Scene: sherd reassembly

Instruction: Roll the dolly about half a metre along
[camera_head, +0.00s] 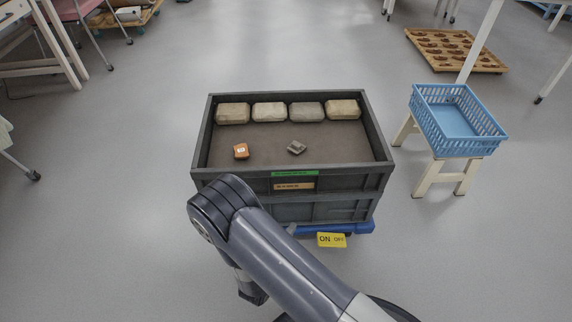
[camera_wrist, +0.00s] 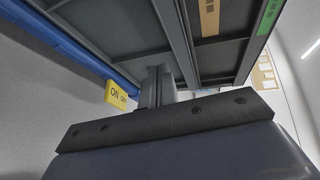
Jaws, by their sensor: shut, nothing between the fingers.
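The blue dolly (camera_head: 350,228) shows as a low edge under a dark grey crate (camera_head: 345,207), with a yellow ON/OFF tag (camera_head: 331,240) at its near side. In the wrist view the dolly's blue edge (camera_wrist: 62,45) runs along the upper left, and the tag (camera_wrist: 117,95) hangs from it. My gripper (camera_wrist: 160,72) is shut and empty, with its fingertips close to the crate's panelled wall (camera_wrist: 120,35). I cannot tell whether they touch it. My arm hides the dolly's near left part in the head view.
The crate holds several pale blocks (camera_head: 270,111), an orange piece (camera_head: 241,151) and a grey piece (camera_head: 296,147). A blue basket (camera_head: 452,150) on a stool (camera_head: 436,183) stands close on the right. Open floor lies beyond and left; a wooden tray (camera_head: 480,62) lies far right.

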